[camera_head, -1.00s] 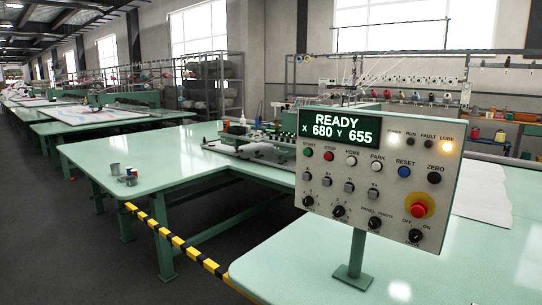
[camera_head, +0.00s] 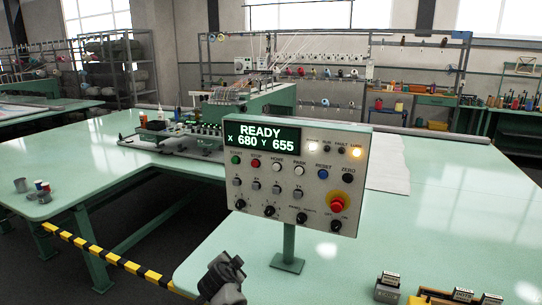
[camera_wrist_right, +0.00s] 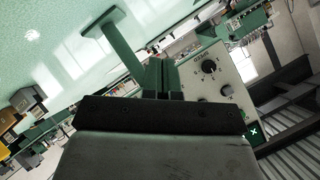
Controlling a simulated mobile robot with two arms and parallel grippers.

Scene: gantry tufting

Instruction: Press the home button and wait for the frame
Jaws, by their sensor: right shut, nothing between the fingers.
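The control panel (camera_head: 258,187) stands on a green post (camera_head: 289,243) at the table's near edge. Its display (camera_head: 262,138) reads READY, X 680 Y 655. The white home button (camera_head: 277,166) sits in the upper row, between the red stop and the white park buttons. The tufting gantry (camera_head: 240,101) stands behind the panel. My right gripper (camera_head: 228,268) is low in the head view, below and apart from the panel. In the right wrist view its fingers (camera_wrist_right: 163,78) are shut and empty, with the panel's lower knobs beyond. My left gripper is out of view.
A yellow-black striped barrier (camera_head: 110,258) runs along the gap at lower left. Small boxes (camera_head: 387,286) and a wooden tray (camera_head: 430,297) lie at lower right. White cloth (camera_head: 389,172) lies behind the panel.

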